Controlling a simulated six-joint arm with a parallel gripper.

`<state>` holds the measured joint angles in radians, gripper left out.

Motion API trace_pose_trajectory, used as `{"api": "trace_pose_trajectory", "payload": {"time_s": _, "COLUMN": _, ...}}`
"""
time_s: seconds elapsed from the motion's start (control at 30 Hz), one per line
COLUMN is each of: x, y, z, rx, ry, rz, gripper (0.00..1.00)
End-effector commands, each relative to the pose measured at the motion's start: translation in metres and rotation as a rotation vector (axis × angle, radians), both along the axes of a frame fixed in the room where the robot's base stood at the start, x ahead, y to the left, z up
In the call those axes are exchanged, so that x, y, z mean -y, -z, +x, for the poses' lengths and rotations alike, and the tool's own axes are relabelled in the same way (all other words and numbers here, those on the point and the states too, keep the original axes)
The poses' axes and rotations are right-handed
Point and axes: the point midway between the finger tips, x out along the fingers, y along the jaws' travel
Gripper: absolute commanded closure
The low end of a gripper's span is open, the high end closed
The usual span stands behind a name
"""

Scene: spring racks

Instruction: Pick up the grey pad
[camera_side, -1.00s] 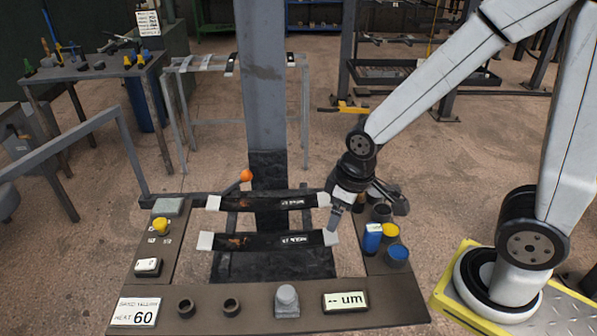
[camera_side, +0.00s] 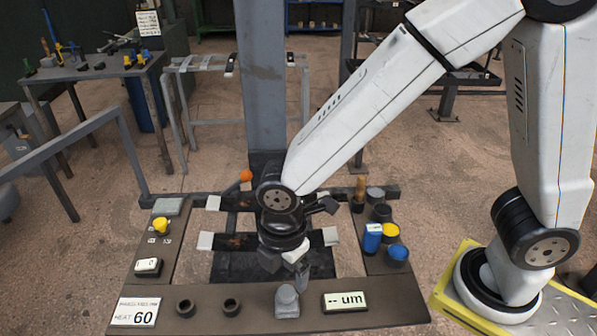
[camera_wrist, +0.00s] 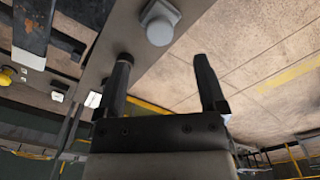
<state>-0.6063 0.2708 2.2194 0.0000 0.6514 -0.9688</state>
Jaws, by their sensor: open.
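A grey rounded piece (camera_side: 287,300) on a square base stands at the front middle of the dark bench frame; it looks like the grey pad. It also shows in the wrist view (camera_wrist: 160,22), at the top, beyond and between my fingertips. My gripper (camera_side: 288,276) is open and empty, just above and behind this piece in the side view. In the wrist view my two fingers (camera_wrist: 162,62) stand wide apart with nothing between them. I see no contact with the piece. A flat grey-green block (camera_side: 168,206) lies at the back left of the frame.
Two dark leaf bars with pale ends (camera_side: 206,241) lie behind my gripper, partly hidden by it. Blue and yellow-topped pots (camera_side: 390,231) stand at the right.

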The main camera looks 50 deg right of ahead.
Motion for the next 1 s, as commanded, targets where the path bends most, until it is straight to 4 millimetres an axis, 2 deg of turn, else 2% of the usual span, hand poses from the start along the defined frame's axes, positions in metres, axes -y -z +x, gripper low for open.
{"api": "trace_pose_trajectory", "payload": {"time_s": 0.33, "x": 0.001, "y": 0.022, "z": 0.0, "rx": -0.001, "ry": 0.004, "rz": -0.001, "gripper": 0.1}}
{"api": "trace_pose_trajectory", "payload": {"time_s": 0.77, "x": 0.001, "y": 0.032, "z": 0.0, "rx": -0.001, "ry": 0.004, "rz": -0.001, "gripper": 0.1}}
{"api": "trace_pose_trajectory", "payload": {"time_s": 1.0, "x": 0.002, "y": 0.054, "z": 0.0, "rx": -0.003, "ry": 0.004, "rz": -0.002, "gripper": 0.1}}
